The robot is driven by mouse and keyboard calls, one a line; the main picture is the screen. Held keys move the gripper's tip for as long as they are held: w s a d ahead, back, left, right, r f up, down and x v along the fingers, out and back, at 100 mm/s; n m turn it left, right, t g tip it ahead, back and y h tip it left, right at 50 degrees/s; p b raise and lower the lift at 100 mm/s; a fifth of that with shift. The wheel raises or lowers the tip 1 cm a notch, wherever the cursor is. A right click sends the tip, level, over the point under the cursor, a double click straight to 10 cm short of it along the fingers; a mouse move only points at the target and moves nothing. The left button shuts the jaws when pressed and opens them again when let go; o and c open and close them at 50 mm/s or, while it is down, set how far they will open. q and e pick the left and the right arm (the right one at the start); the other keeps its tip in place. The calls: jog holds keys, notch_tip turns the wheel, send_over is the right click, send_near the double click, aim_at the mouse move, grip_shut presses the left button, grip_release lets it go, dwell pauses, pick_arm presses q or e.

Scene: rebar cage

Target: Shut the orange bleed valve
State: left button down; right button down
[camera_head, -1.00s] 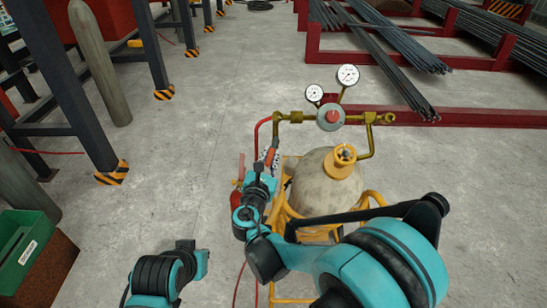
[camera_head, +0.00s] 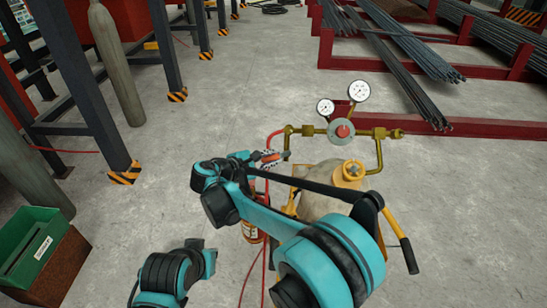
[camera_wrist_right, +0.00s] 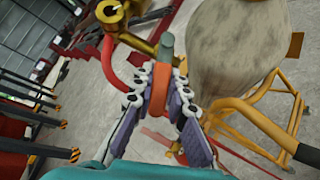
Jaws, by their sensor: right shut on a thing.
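The orange bleed valve (camera_head: 269,156) shows as a small orange piece below the left end of the brass regulator pipe. My right gripper (camera_head: 277,158) reaches it from the left and is shut on it. In the right wrist view the orange part (camera_wrist_right: 158,97) lies between the two fingers of my right gripper (camera_wrist_right: 161,82), with a grey-green stub just beyond it. The fingers partly cover the valve, so I cannot tell its exact angle. My left arm shows at the bottom left of the head view, but no left fingers are seen.
A gas cylinder (camera_head: 320,208) in a yellow cart stands under the regulator with its two gauges (camera_head: 358,91). A red hose (camera_head: 272,137) runs close to the gripper. A green bin (camera_head: 32,247) is at left. Rebar racks lie behind. Floor between is clear.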

jog(key=shift+w+a+r+m+g+p, duration=0.1)
jog(key=shift+w+r+m+g+p, duration=0.2)
jog(key=shift+m+g+p, duration=0.4)
jog(key=shift+w+r+m+g+p, duration=0.15)
jog(key=shift+r+m+g+p, duration=0.25)
jog(key=shift+m, duration=0.6)
jog(key=shift+f, duration=0.2)
jog(key=c, duration=1.5)
grip_release()
jog(key=v, duration=1.2)
jog(key=shift+w+r, duration=0.15)
jog(key=shift+r, duration=0.1)
